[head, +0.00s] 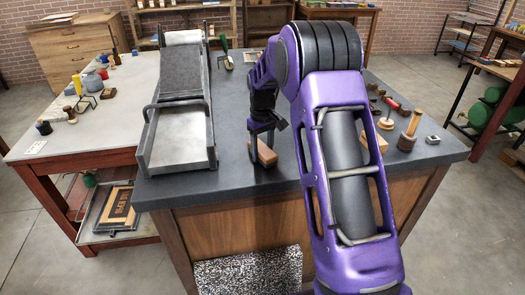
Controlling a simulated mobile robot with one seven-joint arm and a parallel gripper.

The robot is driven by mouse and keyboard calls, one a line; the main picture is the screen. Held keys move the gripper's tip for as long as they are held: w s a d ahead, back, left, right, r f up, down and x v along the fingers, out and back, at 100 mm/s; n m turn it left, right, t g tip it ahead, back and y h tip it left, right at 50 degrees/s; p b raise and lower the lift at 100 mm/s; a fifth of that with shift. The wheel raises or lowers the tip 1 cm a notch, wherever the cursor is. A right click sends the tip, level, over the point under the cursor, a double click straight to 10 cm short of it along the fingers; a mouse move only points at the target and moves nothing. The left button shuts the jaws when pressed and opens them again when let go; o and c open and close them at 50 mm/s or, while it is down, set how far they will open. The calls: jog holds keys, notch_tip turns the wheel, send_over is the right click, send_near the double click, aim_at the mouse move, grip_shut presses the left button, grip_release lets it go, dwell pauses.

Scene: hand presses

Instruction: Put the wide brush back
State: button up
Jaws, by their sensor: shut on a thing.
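My gripper (263,141) reaches down over the near part of the dark grey counter (229,170). It is shut on a light brown wooden block (265,155), which shows between and below the fingers. The block is at the counter top or just above it; I cannot tell if it touches. No bristles show on it, so I cannot tell for sure whether it is the wide brush. Another wooden block (382,143) is partly hidden behind my arm, to the right. My arm also covers the middle of the counter.
A flat-bed press (182,140) stands left of my gripper. A roller (228,62) lies at the back. A wooden-handled tool (410,130) and a small metal piece (433,139) are at the right edge. A pale table (108,130) with inks and tools adjoins on the left.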

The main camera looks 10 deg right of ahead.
aim_at(262, 149)
jog(key=shift+f, duration=0.1)
jog(key=o, duration=1.3)
notch_tip(262, 149, up, 12)
jog(key=shift+r+p, duration=0.15)
jog(key=shift+p, duration=0.35)
